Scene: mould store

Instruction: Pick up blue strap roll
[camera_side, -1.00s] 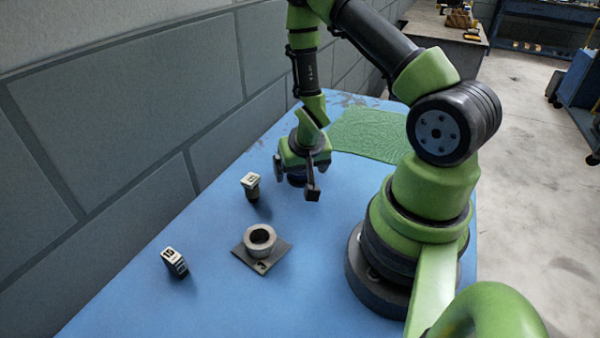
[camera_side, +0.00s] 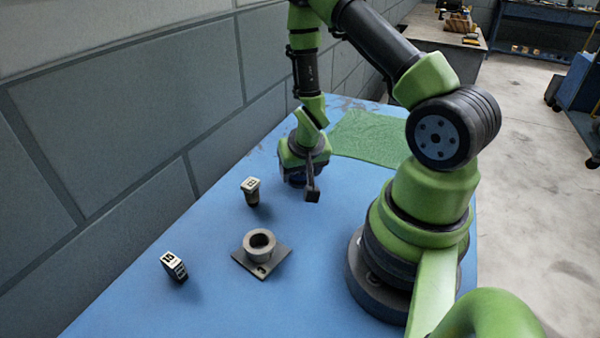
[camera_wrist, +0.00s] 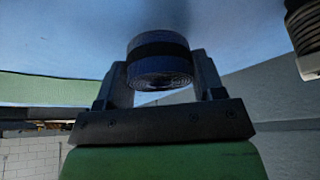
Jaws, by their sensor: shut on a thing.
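The blue strap roll (camera_wrist: 160,62) sits between the two fingers of my gripper (camera_wrist: 160,78) in the wrist view. It is dark blue with a black band around it, and its coiled end shows. The fingers press on it from both sides. In the side view my gripper (camera_side: 298,184) is low over the blue table, and the roll (camera_side: 296,182) shows only as a dark blue patch, mostly hidden by the gripper. I cannot tell whether the roll touches the table.
A grey ring on a square plate (camera_side: 280,256) stands in front of the gripper. A green mat (camera_side: 372,136) lies behind. A wall runs along the left.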

